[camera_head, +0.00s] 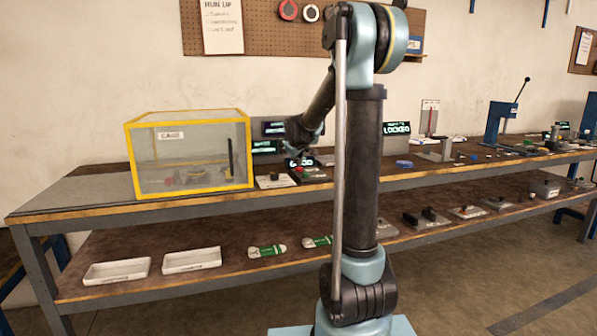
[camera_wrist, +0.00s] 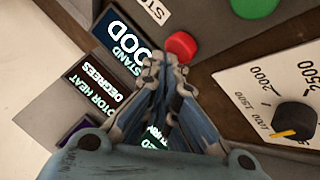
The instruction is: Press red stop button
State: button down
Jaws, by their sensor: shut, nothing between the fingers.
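The red stop button (camera_wrist: 181,45) is a round red cap just beyond my fingertips in the wrist view, slightly up and to the right of them. It looks uncovered; I cannot tell whether the fingertips touch it. My gripper (camera_wrist: 165,70) is shut and empty, with its fingers together. In the head view my gripper (camera_head: 302,152) points down over the bench's control panel area, right of the yellow-framed cage. The button is small and hard to make out there.
A green button (camera_wrist: 256,5) is at the top of the wrist view. A black dial knob (camera_wrist: 296,117) on a white scale plate is at right. Lit displays (camera_wrist: 122,48) lie left of the fingers. The clear cage (camera_head: 190,152) stands left on the bench (camera_head: 95,196).

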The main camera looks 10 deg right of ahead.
jog(key=shift+f, duration=0.5)
dwell(0.6)
jog(key=shift+r, duration=0.9)
jog(key=shift+r, duration=2.55)
